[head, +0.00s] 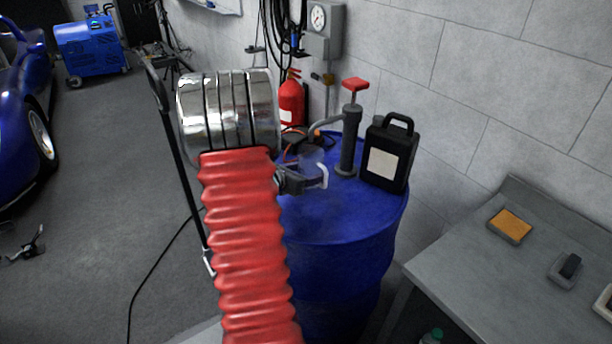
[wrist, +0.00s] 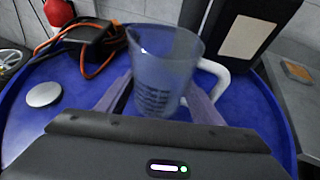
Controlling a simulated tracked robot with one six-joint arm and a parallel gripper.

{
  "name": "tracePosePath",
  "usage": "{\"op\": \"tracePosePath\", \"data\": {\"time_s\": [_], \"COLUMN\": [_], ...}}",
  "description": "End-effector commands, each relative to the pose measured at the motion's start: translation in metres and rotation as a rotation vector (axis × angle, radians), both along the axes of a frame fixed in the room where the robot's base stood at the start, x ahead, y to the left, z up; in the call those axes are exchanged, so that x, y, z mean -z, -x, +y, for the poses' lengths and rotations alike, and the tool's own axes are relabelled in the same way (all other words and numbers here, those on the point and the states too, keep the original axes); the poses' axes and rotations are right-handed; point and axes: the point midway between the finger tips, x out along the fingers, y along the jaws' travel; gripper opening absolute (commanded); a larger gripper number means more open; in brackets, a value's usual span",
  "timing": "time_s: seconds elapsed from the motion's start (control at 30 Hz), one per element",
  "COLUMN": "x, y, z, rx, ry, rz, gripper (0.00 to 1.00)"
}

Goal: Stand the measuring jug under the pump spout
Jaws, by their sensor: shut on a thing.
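The measuring jug (wrist: 165,65) is clear, bluish, with dark scale marks and a white handle. My gripper (wrist: 158,98) is shut on it, with one finger on each side. In the head view the jug (head: 313,163) is upright over the blue drum top, partly hidden by my gripper (head: 296,180). I cannot tell whether its base touches the drum. The hand pump (head: 348,145) has a red handle and stands on the drum just right of the jug. Its grey spout (head: 325,122) reaches left and bends down, appearing above and behind the jug; exact alignment is unclear.
The blue drum (head: 335,222) also carries a black canister (head: 388,152) right of the pump. A black box with orange cable (wrist: 92,38) lies behind the jug, and a silver cap (wrist: 43,94) is at left. A grey bench (head: 480,265) stands at right.

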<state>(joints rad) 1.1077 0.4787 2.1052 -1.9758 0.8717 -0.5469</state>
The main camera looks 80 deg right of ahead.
Motion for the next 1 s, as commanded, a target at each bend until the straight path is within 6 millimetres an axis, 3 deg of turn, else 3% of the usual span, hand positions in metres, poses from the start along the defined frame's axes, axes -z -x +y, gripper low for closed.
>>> {"op": "tracePosePath", "data": {"time_s": [0.13,0.57,0.6,0.83,1.0], "x": [0.017,0.022,0.022,0.021,0.021], "y": [0.0,-0.001,-0.001,-0.001,-0.001], "z": [0.0,0.0,0.0,0.0,0.0], "rx": [0.0,-0.001,-0.001,-0.001,-0.001], "ry": [0.001,0.001,0.001,0.001,0.001], "rz": [0.001,0.0,0.0,0.0,0.0], "gripper": [0.37,0.37,0.62,0.78,0.79]}}
